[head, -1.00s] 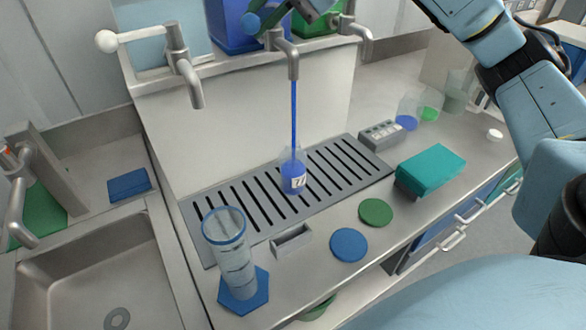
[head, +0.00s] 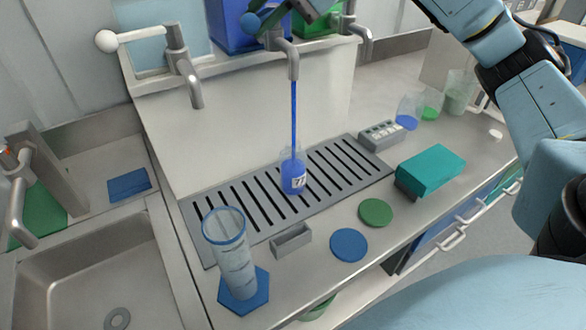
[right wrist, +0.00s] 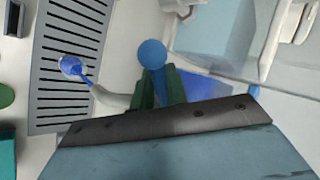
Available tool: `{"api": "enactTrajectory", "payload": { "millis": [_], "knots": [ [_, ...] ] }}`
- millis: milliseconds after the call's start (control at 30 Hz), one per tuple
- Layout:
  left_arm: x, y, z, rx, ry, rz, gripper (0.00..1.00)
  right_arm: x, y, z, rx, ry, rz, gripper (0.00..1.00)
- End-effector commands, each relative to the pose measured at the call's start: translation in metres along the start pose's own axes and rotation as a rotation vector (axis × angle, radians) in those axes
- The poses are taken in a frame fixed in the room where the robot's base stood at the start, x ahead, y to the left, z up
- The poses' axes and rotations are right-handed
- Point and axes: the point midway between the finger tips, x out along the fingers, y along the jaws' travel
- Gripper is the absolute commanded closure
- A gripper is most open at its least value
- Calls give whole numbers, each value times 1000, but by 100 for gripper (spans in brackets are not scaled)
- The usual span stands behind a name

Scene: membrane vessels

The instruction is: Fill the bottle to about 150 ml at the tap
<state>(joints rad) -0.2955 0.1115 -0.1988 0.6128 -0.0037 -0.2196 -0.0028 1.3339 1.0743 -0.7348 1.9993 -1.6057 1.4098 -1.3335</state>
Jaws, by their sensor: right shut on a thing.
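The bottle (head: 293,184) is clear, has a small label and stands upright on the slotted drain grate under the middle tap (head: 293,62). A stream of blue liquid (head: 294,115) runs from the spout into it. The liquid fills much of its body; I cannot read a volume mark. In the right wrist view the bottle (right wrist: 72,66) sits on the grate at the left. My right gripper (right wrist: 159,88) is shut on the tap's blue lever, with the round blue knob (right wrist: 152,53) beyond the fingertips. In the head view that knob (head: 250,24) shows at the top. My left gripper is out of view.
A tall cylinder (head: 231,262) stands on a blue hexagonal base at the front. Blue (head: 348,245) and green (head: 376,212) discs, a teal box (head: 432,168) and several beakers lie to the right. A sink (head: 85,270) is at left. Other taps flank the middle one.

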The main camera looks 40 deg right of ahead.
Motion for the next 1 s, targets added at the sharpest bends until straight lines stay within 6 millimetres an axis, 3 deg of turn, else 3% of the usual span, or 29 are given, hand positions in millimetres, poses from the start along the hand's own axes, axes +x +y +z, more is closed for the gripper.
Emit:
{"api": "enactTrajectory", "payload": {
  "millis": [1000],
  "knots": [
    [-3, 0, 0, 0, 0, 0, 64, 27, -27, -14, 539, 555, -2, 100]
  ]
}}
